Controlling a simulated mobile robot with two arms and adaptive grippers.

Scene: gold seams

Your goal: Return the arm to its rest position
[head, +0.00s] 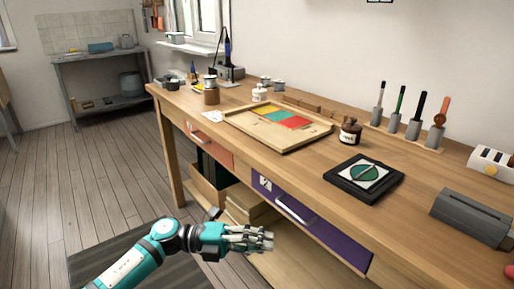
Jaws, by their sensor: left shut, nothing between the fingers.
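My left arm comes in from the lower left, teal and white. My left gripper (262,239) is shut and empty. It is in front of the workbench (300,165), lower in the picture than the bench top and near the purple drawer (310,222). I cannot tell whether it is clear of the lower shelf boards behind it. At the far right edge a small red piece shows, too little to tell what it is. My right gripper is not in view.
On the bench stand a wooden tray (247,132) with coloured sheets, a dark square pad (337,181) with a green disc, a brown jar (350,132), a tool rack (425,142) and a grey box (470,215). Open floor (70,190) lies left. A grey shelf (100,104) stands behind.

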